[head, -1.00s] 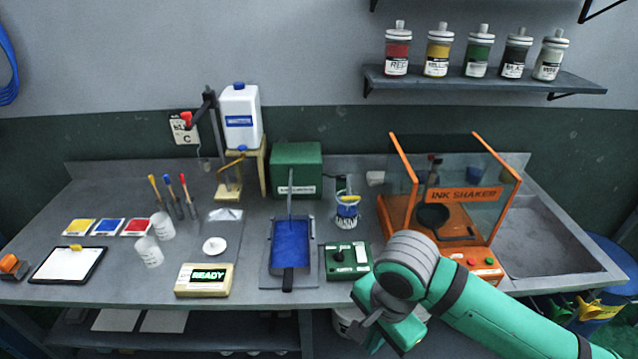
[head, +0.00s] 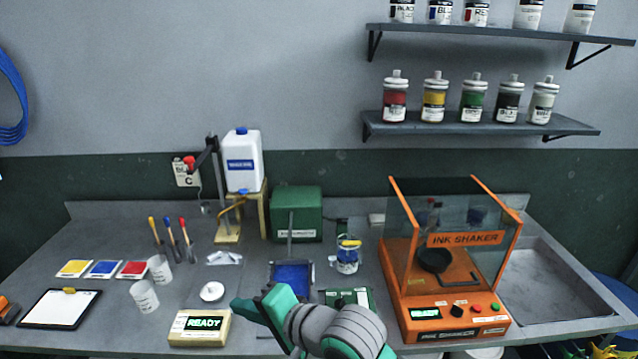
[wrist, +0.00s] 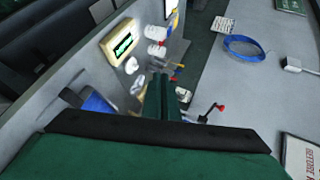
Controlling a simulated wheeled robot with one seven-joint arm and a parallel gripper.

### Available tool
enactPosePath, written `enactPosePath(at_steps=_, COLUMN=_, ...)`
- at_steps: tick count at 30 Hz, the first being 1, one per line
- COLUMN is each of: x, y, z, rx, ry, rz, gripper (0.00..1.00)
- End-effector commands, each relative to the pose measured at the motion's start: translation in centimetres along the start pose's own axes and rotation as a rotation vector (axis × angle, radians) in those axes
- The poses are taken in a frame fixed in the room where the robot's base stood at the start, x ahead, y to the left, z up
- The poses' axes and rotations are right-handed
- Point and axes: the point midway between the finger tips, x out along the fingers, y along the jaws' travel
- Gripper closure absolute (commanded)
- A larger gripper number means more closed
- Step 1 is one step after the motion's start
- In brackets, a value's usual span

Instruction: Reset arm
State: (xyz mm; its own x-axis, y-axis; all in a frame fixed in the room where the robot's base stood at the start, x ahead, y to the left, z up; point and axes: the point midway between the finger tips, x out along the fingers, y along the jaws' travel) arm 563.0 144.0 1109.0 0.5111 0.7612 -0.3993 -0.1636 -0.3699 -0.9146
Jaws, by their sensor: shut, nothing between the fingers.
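My green and grey arm comes up from the bottom of the head view. My gripper (head: 252,312) is near the front of the bench, to the right of the scale reading READY (head: 199,326). In the wrist view its green fingers (wrist: 163,98) lie together, shut and empty, with the bench beyond them. The arm hides the lower part of the blue tray (head: 292,277) and part of the green control box (head: 347,298).
The orange ink shaker (head: 445,260) stands right of my arm, beside the sink (head: 552,285). White cups (head: 144,296) and a clipboard (head: 60,309) are at left. A white jug (head: 242,160) stands at the back. Shelves (head: 480,127) with bottles hang above.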

Motion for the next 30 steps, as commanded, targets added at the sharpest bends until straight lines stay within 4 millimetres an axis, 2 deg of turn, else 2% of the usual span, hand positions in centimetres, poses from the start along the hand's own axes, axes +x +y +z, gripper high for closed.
enactPosePath(at_steps=3, x=0.9, y=-2.6, z=0.3, rx=-0.016, ry=0.029, rz=-0.152, gripper=1.0)
enactPosePath(at_steps=6, x=1.2, y=-4.2, z=0.1, rx=-0.029, ry=0.071, rz=-0.263, gripper=1.0)
enactPosePath(at_steps=10, x=1.3, y=-5.5, z=-0.3, rx=-0.035, ry=0.143, rz=-0.385, gripper=1.0)
enactPosePath(at_steps=14, x=1.1, y=-5.7, z=-0.9, rx=-0.035, ry=0.232, rz=-0.478, gripper=1.0)
enactPosePath(at_steps=19, x=0.7, y=-4.5, z=-1.6, rx=-0.027, ry=0.367, rz=-0.555, gripper=1.0)
enactPosePath(at_steps=23, x=0.5, y=-2.4, z=-2.0, rx=-0.021, ry=0.477, rz=-0.575, gripper=1.0)
enactPosePath(at_steps=30, x=-0.1, y=3.4, z=-1.5, rx=-0.027, ry=0.681, rz=-0.524, gripper=1.0)
